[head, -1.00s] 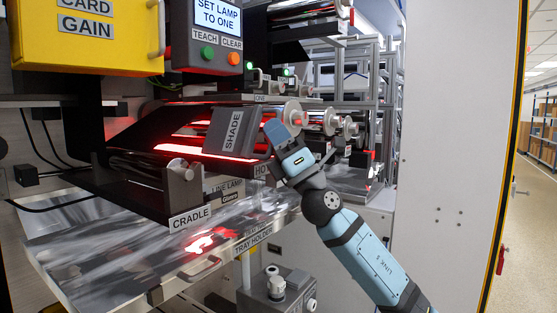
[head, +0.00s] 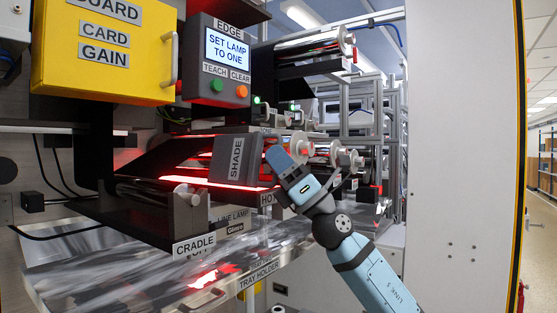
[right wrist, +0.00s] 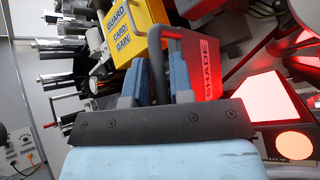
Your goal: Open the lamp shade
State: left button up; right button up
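The shade (head: 222,160) is a dark grey panel labelled SHADE. In the head view it stands tilted over the glowing red line lamp area, and the red glow shows around it. In the right wrist view the shade (right wrist: 205,60) is lit red, with a dark bar handle (right wrist: 156,75) on its left. My right gripper (head: 274,160) is at the shade's right side. In the right wrist view its two blue fingers (right wrist: 158,82) stand close on either side of the handle and appear shut on it. The exact contact is hard to see. My left gripper is out of view.
The cradle (head: 190,215) stands in front of the shade, above the shiny tray (head: 130,275). A yellow guard box (head: 105,65) and a display reading SET LAMP TO ONE (head: 224,48) hang above. Rollers (head: 300,145) lie just behind my right gripper. A pale panel (head: 460,150) stands at right.

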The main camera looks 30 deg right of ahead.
jog(key=shift+o, duration=1.2)
jog(key=shift+d+f, duration=0.1)
jog(key=shift+f, duration=0.1)
pick_arm(q)
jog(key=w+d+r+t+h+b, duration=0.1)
jog(key=b, duration=0.2)
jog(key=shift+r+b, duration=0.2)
jog(key=shift+b, duration=0.15)
pick_arm(e)
jog(key=v, duration=1.3)
jog(key=shift+s, duration=0.2)
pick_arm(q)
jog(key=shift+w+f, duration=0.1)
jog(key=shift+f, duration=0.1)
pick_arm(e)
jog(key=shift+f, duration=0.1)
